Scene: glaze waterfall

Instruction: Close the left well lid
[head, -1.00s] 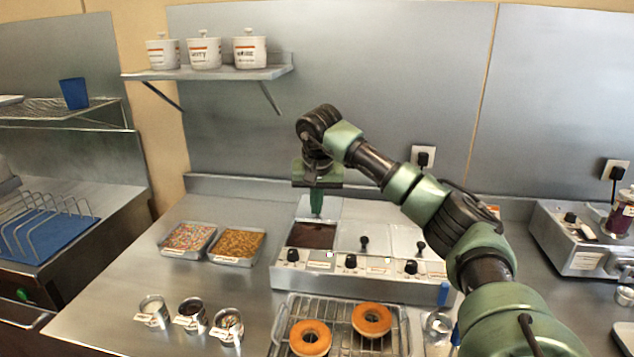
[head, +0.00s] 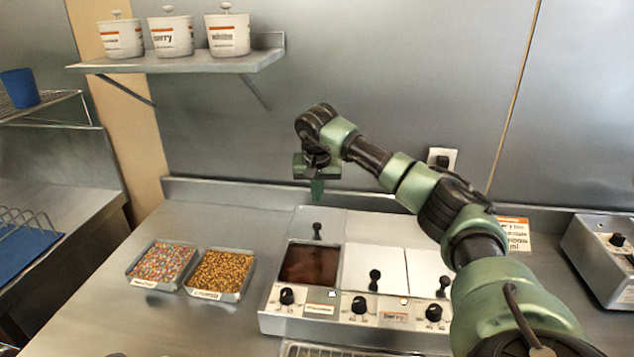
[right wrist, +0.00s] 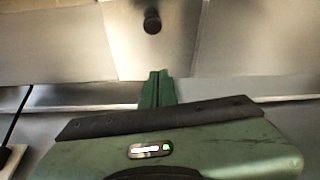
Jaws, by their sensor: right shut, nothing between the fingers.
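The warmer (head: 285,323) has a row of wells. Its left well (head: 310,265) is uncovered and holds dark brown glaze. The left well lid (head: 335,226) stands raised at the back of that well, its black knob (head: 317,231) facing me. The lid and knob also show in the right wrist view (right wrist: 122,48). My right gripper (head: 317,190) is shut and empty, its green fingertips just above the lid's upper edge in the head view. Its fingers show in the wrist view (right wrist: 157,88), apart from the knob. My left gripper is not in view.
The middle well lid (head: 360,275) and right well lid (head: 425,270) lie closed. Trays of sprinkles (head: 162,264) and crumbs (head: 220,272) stand left of the warmer. A shelf (head: 180,62) with white pots is on the wall. The counter behind the trays is clear.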

